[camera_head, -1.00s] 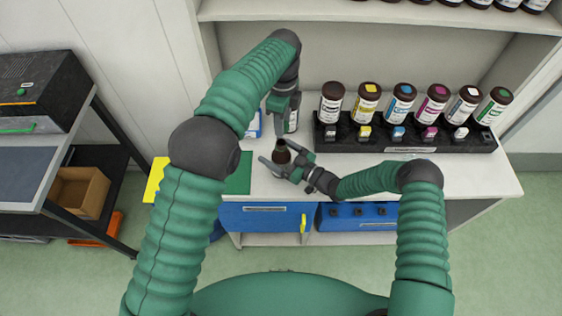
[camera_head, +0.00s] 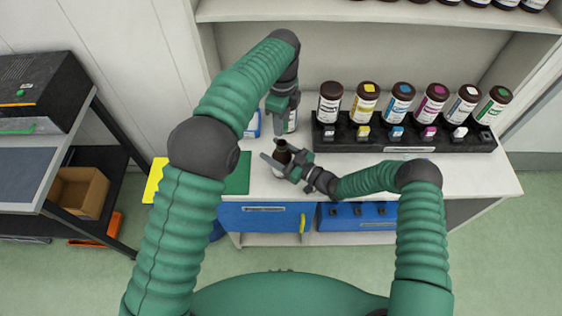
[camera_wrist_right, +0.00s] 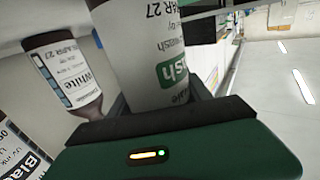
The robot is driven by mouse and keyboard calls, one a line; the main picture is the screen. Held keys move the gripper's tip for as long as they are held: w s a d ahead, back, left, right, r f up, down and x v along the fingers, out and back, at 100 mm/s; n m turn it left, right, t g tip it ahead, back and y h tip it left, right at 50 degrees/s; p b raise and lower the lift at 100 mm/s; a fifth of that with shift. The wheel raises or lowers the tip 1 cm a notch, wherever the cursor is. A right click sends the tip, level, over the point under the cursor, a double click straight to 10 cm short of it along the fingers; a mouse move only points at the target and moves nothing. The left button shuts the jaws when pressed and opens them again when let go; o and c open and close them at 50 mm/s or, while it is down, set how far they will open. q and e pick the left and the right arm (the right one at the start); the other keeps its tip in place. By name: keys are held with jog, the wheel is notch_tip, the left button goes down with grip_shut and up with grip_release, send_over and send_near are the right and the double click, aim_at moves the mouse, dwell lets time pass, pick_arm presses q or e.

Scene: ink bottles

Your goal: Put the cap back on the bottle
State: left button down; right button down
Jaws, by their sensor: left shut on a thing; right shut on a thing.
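A dark-topped bottle (camera_head: 281,157) is held above the white counter in the head view. My right gripper (camera_head: 284,167) is shut around it from the right. The right wrist view shows its white label with a green "Wash" patch (camera_wrist_right: 150,60) close up between the fingers. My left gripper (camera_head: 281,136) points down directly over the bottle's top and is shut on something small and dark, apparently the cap. The cap's outline is not clear, and I cannot tell whether it touches the bottle's neck.
A black rack (camera_head: 405,142) with several upside-down ink bottles stands at the back right of the white counter (camera_head: 470,174). A white-labelled bottle (camera_head: 292,121) stands just behind my left gripper. A green mat (camera_head: 238,174) lies at left. The counter's front right is clear.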

aim_at(282, 154)
pick_arm(q)
jog(key=shift+a+f, duration=0.15)
jog(key=shift+f, duration=0.25)
notch_tip(282, 154, down, 4)
jog(key=shift+s, duration=0.15)
jog(key=shift+f, duration=0.9)
jog(key=shift+f, duration=0.55)
